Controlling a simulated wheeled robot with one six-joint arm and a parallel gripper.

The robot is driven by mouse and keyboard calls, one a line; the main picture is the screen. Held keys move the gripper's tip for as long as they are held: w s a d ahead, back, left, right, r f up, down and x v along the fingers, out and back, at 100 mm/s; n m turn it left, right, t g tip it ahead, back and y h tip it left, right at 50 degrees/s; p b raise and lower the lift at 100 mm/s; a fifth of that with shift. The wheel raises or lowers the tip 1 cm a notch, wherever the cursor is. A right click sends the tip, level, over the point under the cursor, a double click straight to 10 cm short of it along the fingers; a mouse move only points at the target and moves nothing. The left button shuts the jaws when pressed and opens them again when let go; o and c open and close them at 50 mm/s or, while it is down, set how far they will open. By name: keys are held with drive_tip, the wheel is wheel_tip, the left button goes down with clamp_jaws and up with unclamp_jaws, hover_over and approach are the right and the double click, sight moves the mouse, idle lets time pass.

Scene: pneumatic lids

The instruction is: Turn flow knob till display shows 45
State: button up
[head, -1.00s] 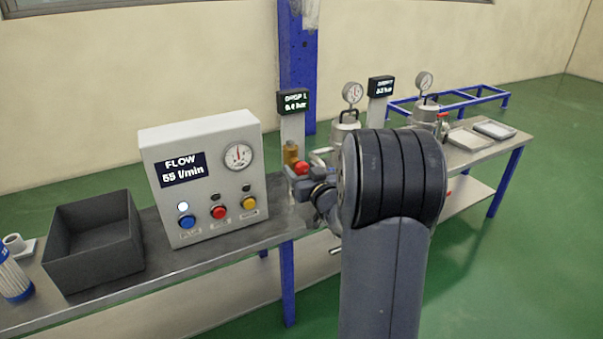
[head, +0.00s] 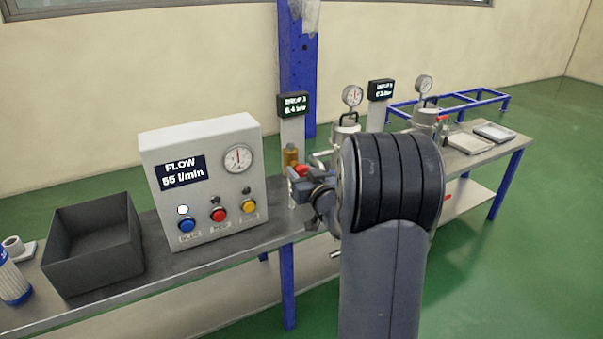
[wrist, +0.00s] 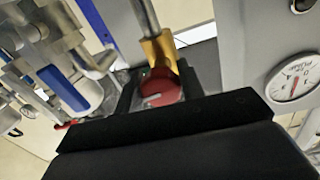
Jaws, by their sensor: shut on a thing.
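The flow display (head: 181,171) on the grey control box reads 55 l/min. The red flow knob (head: 302,170) sits beside a brass fitting (head: 291,156) to the right of the box. In the wrist view the knob (wrist: 159,88) is a red disc with a pale pointer line, below the brass fitting (wrist: 158,50). My gripper (wrist: 157,80) is shut on the knob, with a dark finger on either side. In the head view my gripper (head: 304,182) is partly hidden by my own wrist.
The control box (head: 215,225) carries a dial gauge (head: 238,158) and blue, red and yellow buttons. An open dark bin (head: 95,240) stands left of it. Pressure vessels with gauges (head: 352,95) and small displays (head: 293,105) stand behind my arm.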

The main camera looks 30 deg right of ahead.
drive_tip(key=m+p, duration=0.4)
drive_tip(key=shift+r+p, duration=0.2)
drive_tip(key=shift+p, duration=0.1)
drive_tip(key=m+p, duration=0.4)
drive_tip(key=m, duration=0.1)
drive_tip(key=shift+a+f+m, duration=0.1)
drive_tip(key=shift+f+m, duration=0.05)
drive_tip(key=shift+m, duration=0.15)
idle(0.4)
drive_tip(key=o, duration=1)
